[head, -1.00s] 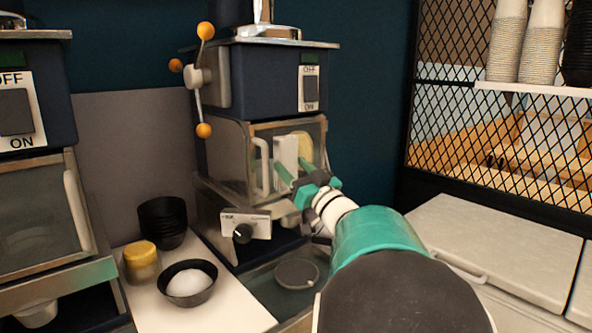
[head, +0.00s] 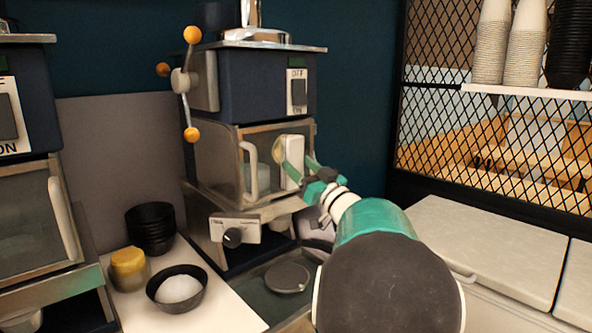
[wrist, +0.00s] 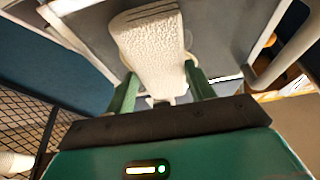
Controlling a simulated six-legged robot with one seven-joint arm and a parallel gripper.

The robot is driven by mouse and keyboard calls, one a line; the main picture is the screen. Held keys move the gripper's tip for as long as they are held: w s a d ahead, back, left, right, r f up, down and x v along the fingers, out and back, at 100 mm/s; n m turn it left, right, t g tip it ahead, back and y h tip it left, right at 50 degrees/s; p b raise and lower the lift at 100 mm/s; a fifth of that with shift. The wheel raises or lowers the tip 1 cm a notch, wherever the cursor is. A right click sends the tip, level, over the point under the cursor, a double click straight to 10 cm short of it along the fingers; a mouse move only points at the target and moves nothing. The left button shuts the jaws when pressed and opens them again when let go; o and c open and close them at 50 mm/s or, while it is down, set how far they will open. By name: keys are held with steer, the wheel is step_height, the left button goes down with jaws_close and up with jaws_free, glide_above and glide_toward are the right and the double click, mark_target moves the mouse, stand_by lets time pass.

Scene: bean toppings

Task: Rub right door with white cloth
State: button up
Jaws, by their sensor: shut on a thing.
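The right door (head: 265,143) is the framed, see-through front of the right-hand machine, with a pale upright handle (head: 253,178). The white cloth (head: 291,177) is a folded, upright pad at the door's right part, to the right of the handle. It also shows, textured and pale, in the wrist view (wrist: 150,42). My gripper (wrist: 160,85) has its green fingers on either side of the cloth and is shut on it. In the head view, my gripper (head: 300,168) is in front of the door. The cloth appears against the pane, but exact contact is hard to tell.
The machine's orange-balled lever (head: 187,85) stands at upper left. A knob panel (head: 235,230) is below the door. Black bowls (head: 152,228), a yellow-lidded jar (head: 129,266) and a bowl of white contents (head: 178,291) stand on the left board. A mesh cabinet (head: 395,190) is at right.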

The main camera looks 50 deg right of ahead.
steer(key=shift+d, duration=2.55)
steer(key=shift+w+a+r, duration=0.1)
steer(key=shift+a+r, duration=0.2)
steer(key=shift+a, duration=0.95)
steer(key=shift+s+a+r, duration=0.1)
steer(key=shift+a+r, duration=0.2)
steer(key=shift+a, duration=0.9)
steer(key=shift+w+a+r, duration=0.1)
steer(key=shift+a+r, duration=0.2)
steer(key=shift+a, duration=0.95)
steer(key=shift+w+a, duration=0.15)
steer(key=shift+a, duration=0.7)
steer(key=shift+w+a, duration=0.15)
steer(key=shift+a, duration=0.7)
steer(key=shift+r, duration=0.95)
steer(key=s+d, duration=0.1)
steer(key=d, duration=0.9)
steer(key=shift+d, duration=0.35)
steer(key=shift+s, duration=0.15)
steer(key=shift+s+a, duration=0.2)
steer(key=shift+s, duration=1.3)
steer(key=shift+s+a, duration=0.15)
steer(key=shift+s, duration=1.3)
